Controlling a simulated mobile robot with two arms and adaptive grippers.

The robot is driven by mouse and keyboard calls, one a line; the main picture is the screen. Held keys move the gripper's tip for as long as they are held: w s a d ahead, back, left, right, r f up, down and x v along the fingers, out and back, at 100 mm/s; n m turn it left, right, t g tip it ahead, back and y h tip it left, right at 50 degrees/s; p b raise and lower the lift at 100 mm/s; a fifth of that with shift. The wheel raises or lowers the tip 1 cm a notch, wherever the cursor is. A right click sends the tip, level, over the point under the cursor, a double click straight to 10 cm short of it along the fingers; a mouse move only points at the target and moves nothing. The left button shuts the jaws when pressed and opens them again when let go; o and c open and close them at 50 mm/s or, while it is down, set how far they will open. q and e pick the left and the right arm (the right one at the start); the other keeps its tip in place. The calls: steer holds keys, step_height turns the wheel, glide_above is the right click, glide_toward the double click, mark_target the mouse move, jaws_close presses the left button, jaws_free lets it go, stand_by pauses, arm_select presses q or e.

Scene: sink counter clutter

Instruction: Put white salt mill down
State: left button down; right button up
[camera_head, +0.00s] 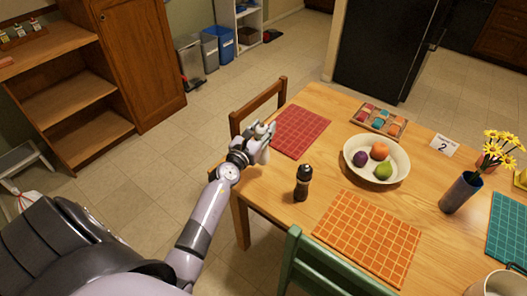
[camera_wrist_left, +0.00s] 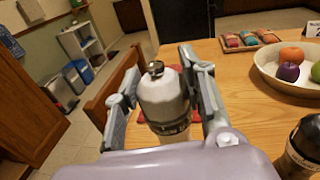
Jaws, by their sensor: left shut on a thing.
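The white salt mill (camera_wrist_left: 165,97) with a silver knob is between the fingers of my left gripper (camera_wrist_left: 155,95), which is shut on it. In the head view my left gripper (camera_head: 262,138) is at the table's left corner, near the red placemat (camera_head: 303,130), and mostly hides the mill. The mill looks upright; I cannot tell whether its base touches the table (camera_head: 272,184). My right gripper is not in view.
A dark pepper mill (camera_head: 302,184) stands on the table to the right of the gripper. A bowl (camera_head: 398,165) of fruit, a tray (camera_head: 366,120), an orange placemat (camera_head: 370,235) and a vase (camera_head: 460,194) are farther right. A brown chair (camera_head: 258,105) stands by the left edge.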

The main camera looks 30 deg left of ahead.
arm_select(q)
step_height(320, 180, down, 2)
steer(key=shift+f+b, duration=0.15)
steer(key=shift+b, duration=0.2)
steer(key=shift+f, duration=0.35)
step_height(320, 180, down, 5)
steer(key=b, duration=0.3)
steer(key=shift+r, duration=0.3)
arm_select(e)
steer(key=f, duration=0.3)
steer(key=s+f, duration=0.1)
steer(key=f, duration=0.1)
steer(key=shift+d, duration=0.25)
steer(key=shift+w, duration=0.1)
arm_select(q)
steer(key=c, duration=1.5)
jaws_free()
steer(key=shift+f+b, duration=0.25)
steer(key=shift+b, duration=0.1)
steer(key=o, duration=0.5)
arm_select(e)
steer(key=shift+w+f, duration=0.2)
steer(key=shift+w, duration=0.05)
